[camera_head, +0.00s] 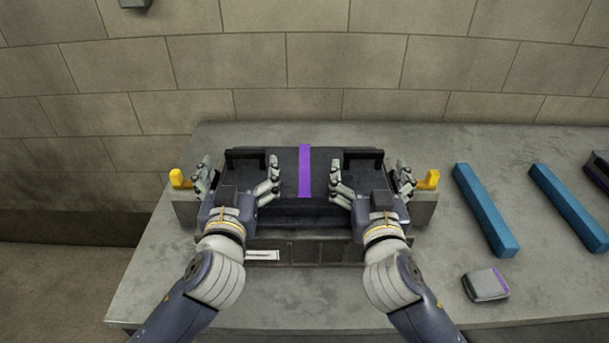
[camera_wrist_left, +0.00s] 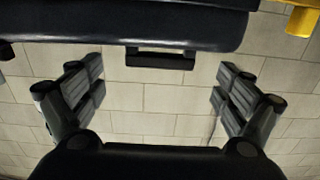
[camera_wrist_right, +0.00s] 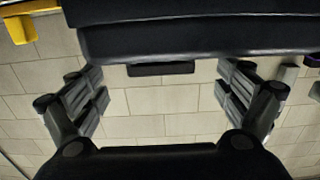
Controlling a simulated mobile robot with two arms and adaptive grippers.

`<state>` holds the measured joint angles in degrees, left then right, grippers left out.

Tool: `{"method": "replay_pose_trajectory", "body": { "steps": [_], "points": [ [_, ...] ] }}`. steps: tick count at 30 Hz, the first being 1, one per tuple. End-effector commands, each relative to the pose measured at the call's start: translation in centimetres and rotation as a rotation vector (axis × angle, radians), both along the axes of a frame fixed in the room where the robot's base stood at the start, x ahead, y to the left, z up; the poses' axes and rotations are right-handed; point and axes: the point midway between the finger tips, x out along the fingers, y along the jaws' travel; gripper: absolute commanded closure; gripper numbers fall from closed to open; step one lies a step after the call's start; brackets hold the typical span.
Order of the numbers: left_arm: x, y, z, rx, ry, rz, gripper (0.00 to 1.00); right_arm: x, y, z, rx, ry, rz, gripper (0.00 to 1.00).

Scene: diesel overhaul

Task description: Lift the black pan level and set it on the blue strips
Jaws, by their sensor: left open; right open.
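The black pan (camera_head: 320,172), with a purple stripe (camera_head: 305,170) across it, sits on a grey support at the middle of the table. It has a dark handle bar near each end. My left gripper (camera_head: 238,178) is open over the pan's left end, and my right gripper (camera_head: 372,180) is open over its right end. In the left wrist view a handle (camera_wrist_left: 160,60) lies beyond the spread fingers; the right wrist view shows the other handle (camera_wrist_right: 160,69) likewise. Neither is clasped. Two blue strips (camera_head: 486,208) (camera_head: 570,205) lie on the table at right, apart and roughly parallel.
Yellow blocks (camera_head: 180,179) (camera_head: 428,180) stand at both ends of the grey support (camera_head: 424,208). A small grey block (camera_head: 485,285) lies in front of the strips. A dark object (camera_head: 598,170) is at the right edge. A block wall (camera_head: 340,60) stands behind the table.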

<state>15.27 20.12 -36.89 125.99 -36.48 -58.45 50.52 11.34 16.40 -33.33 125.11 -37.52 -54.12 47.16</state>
Motion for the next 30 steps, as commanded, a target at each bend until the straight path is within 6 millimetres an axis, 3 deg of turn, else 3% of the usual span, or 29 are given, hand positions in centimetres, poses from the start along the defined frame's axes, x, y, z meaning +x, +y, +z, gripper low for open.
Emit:
{"method": "replay_pose_trajectory", "body": {
  "steps": [3, 9, 22, 23, 30],
  "points": [
    [2.1, 0.0, 0.1, 0.003, -0.002, 0.002, 0.06, 2.1, 0.0, 0.1, -0.003, -0.002, 0.001, 0.06],
    [4.5, 0.0, 0.1, 0.001, -0.002, 0.0, 0.06, 4.5, 0.0, 0.0, -0.001, -0.001, 0.0, 0.06],
    [5.3, 0.0, 0.0, -0.001, 0.001, 0.0, 0.06, 5.3, 0.0, 0.0, 0.0, 0.0, 0.001, 0.06],
    [5.3, 0.0, 0.0, -0.001, 0.001, 0.0, 0.08, 5.3, 0.0, 0.0, 0.0, 0.0, 0.001, 0.08],
    [5.3, 0.0, 0.0, -0.001, 0.001, 0.0, 0.62, 5.3, 0.0, 0.0, 0.0, 0.0, 0.001, 0.62]
  ]
}}
